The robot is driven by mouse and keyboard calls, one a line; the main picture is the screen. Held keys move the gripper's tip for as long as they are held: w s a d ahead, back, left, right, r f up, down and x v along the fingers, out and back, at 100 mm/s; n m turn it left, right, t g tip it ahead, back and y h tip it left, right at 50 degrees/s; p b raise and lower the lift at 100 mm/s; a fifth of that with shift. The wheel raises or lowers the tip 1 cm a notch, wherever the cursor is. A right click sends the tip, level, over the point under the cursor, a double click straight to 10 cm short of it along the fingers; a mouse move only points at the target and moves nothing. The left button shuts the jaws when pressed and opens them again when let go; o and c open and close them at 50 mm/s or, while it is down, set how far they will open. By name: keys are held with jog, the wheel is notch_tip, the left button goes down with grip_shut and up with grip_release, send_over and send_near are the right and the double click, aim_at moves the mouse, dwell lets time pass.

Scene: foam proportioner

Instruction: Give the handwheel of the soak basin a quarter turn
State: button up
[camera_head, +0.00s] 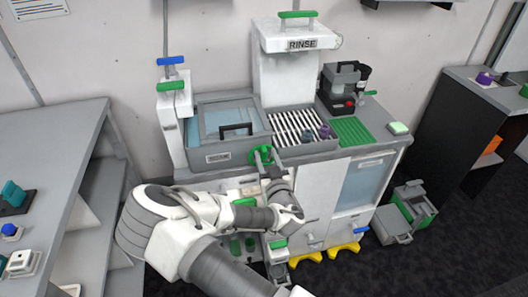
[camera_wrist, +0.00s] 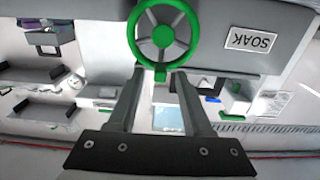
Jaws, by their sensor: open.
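The green handwheel (camera_wrist: 165,35) is on the front of the soak basin, beside the SOAK label (camera_wrist: 250,40). In the head view the handwheel (camera_head: 262,155) is partly covered by my gripper (camera_head: 277,165). The grey soak basin (camera_head: 228,133) has a lid with a dark handle. In the wrist view my gripper (camera_wrist: 160,78) is open. Its two fingers point at the wheel, with their tips near its lower rim and the small green tab there. Nothing is held between them. I cannot tell whether a fingertip touches the rim.
A slatted rack (camera_head: 297,125) and a green ribbed mat (camera_head: 354,131) lie right of the basin. A grey shelf unit (camera_head: 60,150) stands at the left. A grey and green case (camera_head: 408,212) sits on the floor at the right, with open dark floor in front.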

jog(key=shift+w, duration=0.2)
grip_shut()
dwell(0.3)
